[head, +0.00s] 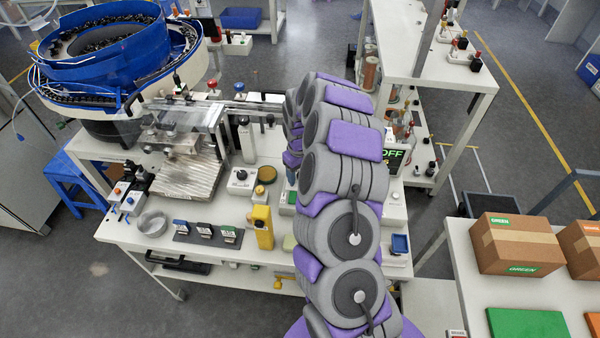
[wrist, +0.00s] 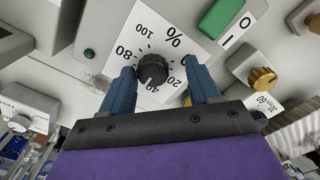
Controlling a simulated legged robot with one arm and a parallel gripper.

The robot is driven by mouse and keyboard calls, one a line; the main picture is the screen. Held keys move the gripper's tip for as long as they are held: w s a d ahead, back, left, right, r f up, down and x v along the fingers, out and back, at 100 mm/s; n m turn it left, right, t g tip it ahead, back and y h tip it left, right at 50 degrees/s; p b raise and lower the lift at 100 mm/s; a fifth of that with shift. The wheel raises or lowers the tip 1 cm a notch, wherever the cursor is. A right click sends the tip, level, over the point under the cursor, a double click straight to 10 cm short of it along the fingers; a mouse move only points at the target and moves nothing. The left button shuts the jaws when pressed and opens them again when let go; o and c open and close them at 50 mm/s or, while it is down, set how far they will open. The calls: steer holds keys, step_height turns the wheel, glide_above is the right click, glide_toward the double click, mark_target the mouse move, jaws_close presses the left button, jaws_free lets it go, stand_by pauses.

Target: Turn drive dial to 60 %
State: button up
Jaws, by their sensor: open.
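In the wrist view the black drive dial (wrist: 152,70) sits on a white scale plate (wrist: 176,22) marked %, with 100, 80, 40 and 20 readable. The 60 mark is not visible; my left finger covers that side. A pale pointer line on the knob faces down toward the 40. My gripper (wrist: 162,73) is open, with one blue finger on each side of the dial. Whether the fingers touch the knob I cannot tell. In the head view my arm hides the dial and my gripper.
A green rocker switch (wrist: 220,17) marked I and O is right of the scale, with a brass knob (wrist: 262,77) below it. In the head view a display reading OFF (head: 393,155) shows beside my arm. A yellow post (head: 263,228) stands on the bench to its left.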

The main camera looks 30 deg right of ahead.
steer(key=shift+d, duration=0.7)
steer(key=c, duration=0.6)
steer(key=shift+a, duration=0.35)
steer(key=c, duration=0.4)
steer(key=m+p, duration=0.2)
steer(key=shift+d+r+p, duration=0.2)
steer(key=shift+r+p, duration=0.1)
steer(key=shift+c, duration=0.2)
steer(key=shift+m+p, duration=0.85)
steer(key=shift+m, duration=0.15)
steer(key=shift+w+f+m+p, duration=0.1)
steer(key=shift+f+m+p, duration=0.2)
steer(key=shift+m, duration=0.4)
steer(key=shift+a+r, duration=0.1)
steer(key=o, duration=1)
steer(key=shift+o, duration=0.2)
